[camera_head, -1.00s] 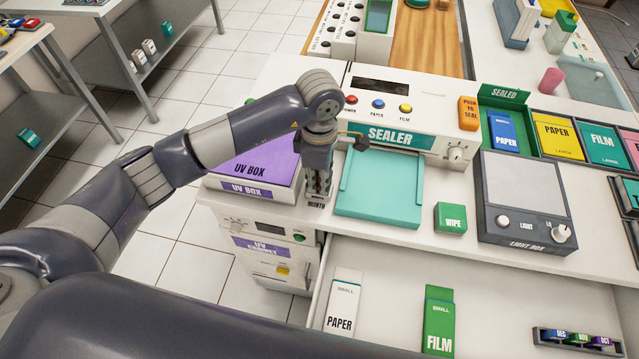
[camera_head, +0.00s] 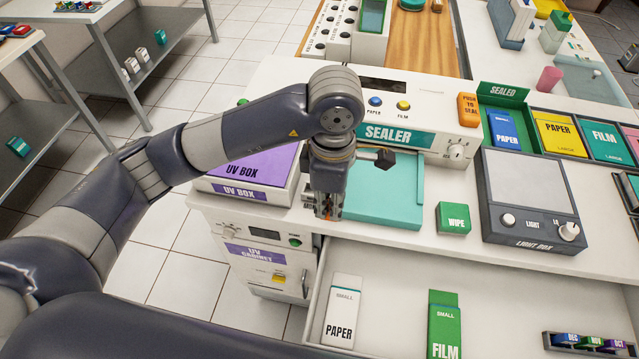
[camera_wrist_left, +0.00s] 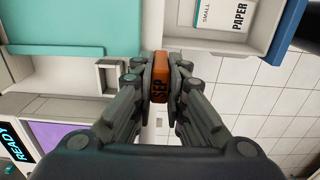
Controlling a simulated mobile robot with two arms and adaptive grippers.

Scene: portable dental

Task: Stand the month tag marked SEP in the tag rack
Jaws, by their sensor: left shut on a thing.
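My left gripper (camera_head: 328,208) is shut on the orange month tag (camera_wrist_left: 159,84), whose dark SEP lettering reads sideways in the left wrist view. In the head view only a sliver of orange shows between the fingers, above the counter's front edge between the UV box and the sealer. A dark rack (camera_head: 592,350) at the bottom right of the head view holds tags marked DEC, NOV and OCT. In the left wrist view a small pale open frame (camera_wrist_left: 107,77) stands beside the gripper, apart from the tag. My right gripper is not in view.
The sealer (camera_head: 398,133) with its teal plate stands right of the gripper, the purple UV box (camera_head: 243,170) left. A green WIPE box (camera_head: 452,218) and a light box (camera_head: 525,196) are farther right. The open drawer holds PAPER (camera_head: 343,312) and FILM (camera_head: 444,325) boxes with bare room between.

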